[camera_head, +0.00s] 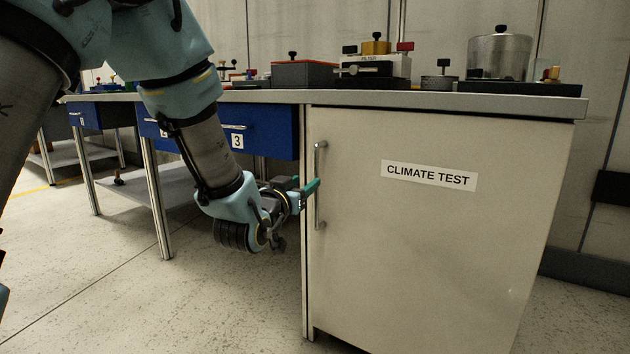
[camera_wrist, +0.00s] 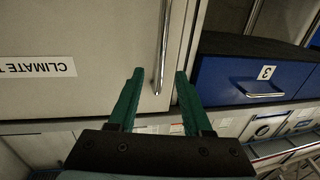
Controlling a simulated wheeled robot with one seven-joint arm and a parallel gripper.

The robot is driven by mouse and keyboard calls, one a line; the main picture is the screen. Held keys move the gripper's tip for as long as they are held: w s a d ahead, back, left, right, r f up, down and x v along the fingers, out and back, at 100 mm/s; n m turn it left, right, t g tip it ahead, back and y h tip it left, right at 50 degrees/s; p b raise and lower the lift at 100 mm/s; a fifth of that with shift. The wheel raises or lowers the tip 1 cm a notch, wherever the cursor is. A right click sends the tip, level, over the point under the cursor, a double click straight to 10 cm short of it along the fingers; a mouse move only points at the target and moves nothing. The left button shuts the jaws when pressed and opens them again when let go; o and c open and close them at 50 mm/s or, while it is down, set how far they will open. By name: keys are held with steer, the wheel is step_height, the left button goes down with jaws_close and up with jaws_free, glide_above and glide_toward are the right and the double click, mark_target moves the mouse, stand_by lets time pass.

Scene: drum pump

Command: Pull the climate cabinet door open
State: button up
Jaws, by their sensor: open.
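The climate cabinet door (camera_head: 430,240) is a pale panel with a "CLIMATE TEST" label, and it looks shut. Its vertical metal bar handle (camera_head: 318,205) is on the door's left edge. My gripper (camera_head: 312,188) is at the handle, about mid-height, with green fingers pointing at the door. In the wrist view the picture is upside down, and the handle (camera_wrist: 161,50) runs down between the two open green fingers (camera_wrist: 156,85). The fingers stand apart on either side of the handle. I cannot tell whether either finger touches it.
The worktop (camera_head: 350,98) above holds a red-topped box (camera_head: 304,74), a filter unit (camera_head: 375,62) and a metal pot (camera_head: 499,57). A blue drawer marked 3 (camera_head: 262,132) is left of the cabinet, with its own handle. The floor (camera_head: 210,300) before the cabinet is clear.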

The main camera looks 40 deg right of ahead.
mark_target(315, 175)
steer(key=b+x, duration=0.1)
steer(key=x, duration=0.7)
jaws_close()
stand_by(1.3)
